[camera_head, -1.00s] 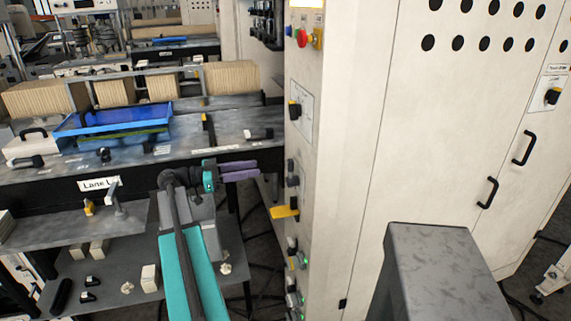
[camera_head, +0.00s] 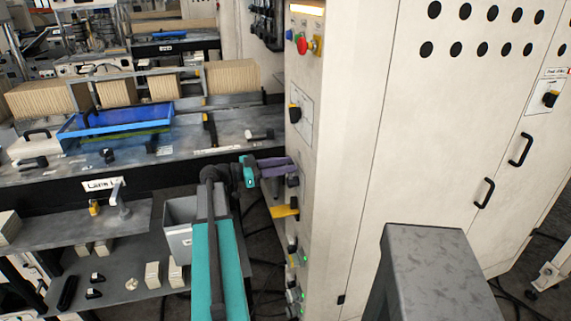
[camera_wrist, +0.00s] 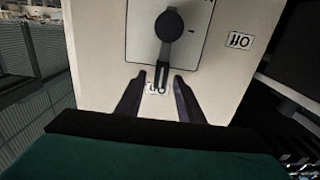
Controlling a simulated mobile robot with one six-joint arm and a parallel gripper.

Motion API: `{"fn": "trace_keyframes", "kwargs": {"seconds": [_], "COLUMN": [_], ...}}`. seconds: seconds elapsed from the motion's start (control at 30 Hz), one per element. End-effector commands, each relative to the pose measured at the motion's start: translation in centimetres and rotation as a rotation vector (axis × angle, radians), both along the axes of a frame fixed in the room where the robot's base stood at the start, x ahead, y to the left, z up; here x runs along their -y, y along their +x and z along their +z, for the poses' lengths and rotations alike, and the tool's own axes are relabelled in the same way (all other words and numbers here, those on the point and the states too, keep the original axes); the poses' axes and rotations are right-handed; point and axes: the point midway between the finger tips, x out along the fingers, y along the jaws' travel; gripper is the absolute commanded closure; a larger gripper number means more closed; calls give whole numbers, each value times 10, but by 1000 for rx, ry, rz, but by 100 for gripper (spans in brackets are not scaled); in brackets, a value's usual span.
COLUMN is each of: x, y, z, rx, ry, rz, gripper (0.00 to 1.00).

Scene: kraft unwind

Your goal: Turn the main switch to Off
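The main switch (camera_wrist: 168,28) is a dark round hub with a lever on a pale plate, seen upside down in the wrist view. Its lever points down in that view, at a label that seems to read On, partly hidden by the lever. The Off label (camera_wrist: 239,40) is to the right of the plate. My gripper (camera_wrist: 161,77) is open, with one finger on each side of the lever's end and gaps showing. In the head view my gripper (camera_head: 289,163) is at the cabinet's narrow face, covering part of the black switch (camera_head: 293,181).
A yellow handle (camera_head: 284,211) juts from the cabinet just below my gripper. Another rotary switch (camera_head: 295,114) is above it, with a red button (camera_head: 302,43) higher up. The bench with a blue tray (camera_head: 80,124) stands to the left.

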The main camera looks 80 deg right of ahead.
Motion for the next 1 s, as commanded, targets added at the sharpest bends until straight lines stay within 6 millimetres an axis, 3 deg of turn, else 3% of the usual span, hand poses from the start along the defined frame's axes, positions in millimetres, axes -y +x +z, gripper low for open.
{"fn": "trace_keyframes", "kwargs": {"seconds": [0.33, 0.53, 1.0], "x": [1, 1, 3], "y": [-3, -3, -8], "z": [0, 0, -1], "rx": [0, 0, -8], "ry": [0, 1, 16], "rz": [0, -1, -10], "gripper": [67, 100, 100]}}
